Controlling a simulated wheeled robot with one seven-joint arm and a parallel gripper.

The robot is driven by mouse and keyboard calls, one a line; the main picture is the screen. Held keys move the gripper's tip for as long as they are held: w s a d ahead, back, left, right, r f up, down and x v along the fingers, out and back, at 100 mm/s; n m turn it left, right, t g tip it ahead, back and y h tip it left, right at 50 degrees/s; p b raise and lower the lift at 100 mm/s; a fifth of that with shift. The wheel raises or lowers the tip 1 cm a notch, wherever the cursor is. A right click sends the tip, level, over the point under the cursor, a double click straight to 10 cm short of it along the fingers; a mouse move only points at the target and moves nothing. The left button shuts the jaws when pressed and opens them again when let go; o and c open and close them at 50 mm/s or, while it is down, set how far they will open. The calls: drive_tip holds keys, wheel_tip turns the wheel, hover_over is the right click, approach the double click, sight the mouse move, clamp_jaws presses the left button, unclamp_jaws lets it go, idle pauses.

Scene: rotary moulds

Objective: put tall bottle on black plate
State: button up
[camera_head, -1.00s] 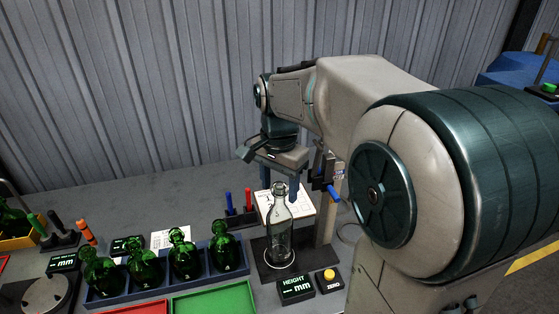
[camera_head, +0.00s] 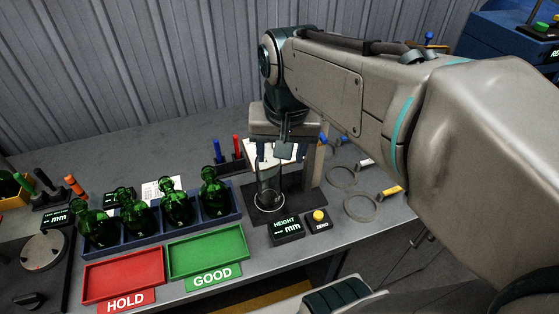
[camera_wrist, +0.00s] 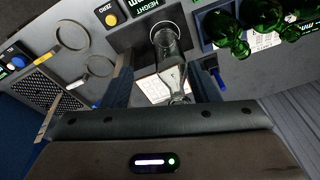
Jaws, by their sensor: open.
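A tall clear glass bottle (camera_head: 268,190) stands upright on the black base plate (camera_head: 312,204) of the height gauge. The bottle (camera_wrist: 168,62) also shows in the wrist view, its neck towards the camera. My gripper (camera_head: 281,154) is open above the plate, at the bottle's upper part. In the wrist view, its blue fingers stand apart on either side of the bottle's neck. The head view hides the bottle's top behind my gripper. Several green bottles (camera_head: 176,205) stand in a blue rack (camera_head: 165,238) to the left.
The height display (camera_head: 286,229) and a yellow-button ZERO box (camera_head: 319,219) sit before the plate. The gauge post is close right of my gripper. Red HOLD (camera_head: 124,273) and green GOOD (camera_head: 207,252) trays lie front left. Ring gauges (camera_head: 362,208) lie right; red and blue pegs stand behind.

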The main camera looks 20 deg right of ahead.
drive_tip(key=s+f+n+t, duration=0.1)
drive_tip(key=s+f+n, duration=0.2)
drive_tip(key=s+f, duration=0.2)
drive_tip(key=shift+f+n, duration=0.25)
drive_tip(key=shift+n, duration=0.15)
